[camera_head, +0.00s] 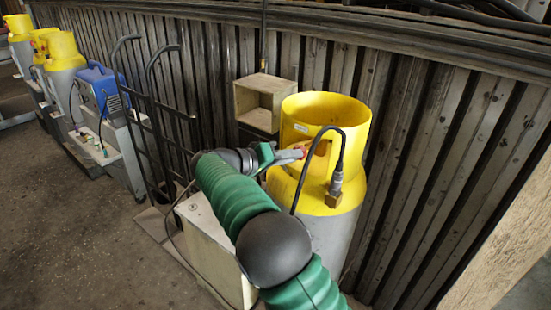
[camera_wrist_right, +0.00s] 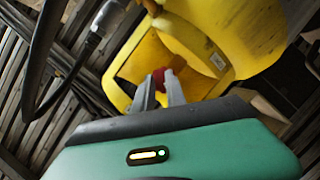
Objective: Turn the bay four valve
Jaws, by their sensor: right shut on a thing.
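A grey gas cylinder with a yellow top collar (camera_head: 325,108) stands upright against the wall. My right gripper (camera_head: 302,151) reaches in from the left to an opening in the collar. In the right wrist view its two fingers (camera_wrist_right: 160,88) are closed on a small red valve knob (camera_wrist_right: 161,76) at the edge of the yellow collar's opening (camera_wrist_right: 205,22). The knob is mostly hidden by the fingers; its turn angle cannot be told. My left gripper is not in view.
A black hose (camera_head: 341,150) loops from the cylinder's fitting (camera_head: 335,190) close beside my gripper. A wooden box (camera_head: 265,101) hangs on the corrugated wall behind. A pale cabinet (camera_head: 208,240) stands under my arm. A black hand truck (camera_head: 150,110) and more yellow-topped cylinders (camera_head: 63,50) stand left.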

